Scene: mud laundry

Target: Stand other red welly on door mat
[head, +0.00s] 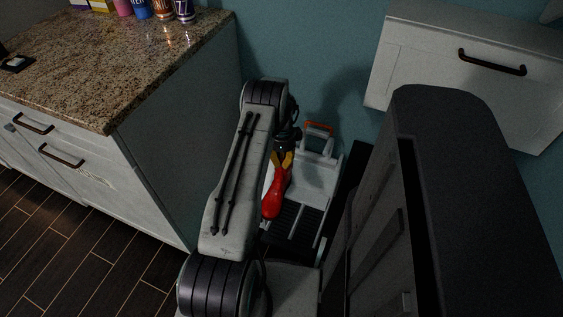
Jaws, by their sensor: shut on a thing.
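The red welly (276,192) hangs from my gripper (283,163) near the middle of the head view. The gripper's yellow fingers are shut on its upper end. The welly slopes down and slightly left, with its rounded red end lowest. It is above a pale surface with dark slats, and I cannot tell how far above. My own arm covers the area to its left. I cannot make out a door mat or a second welly.
A white cabinet with a granite worktop (110,65) stands at left, with several bottles (160,10) at its back. A white drawer unit (440,60) is on the teal wall at upper right. Dark tiled floor (85,235) is open at lower left.

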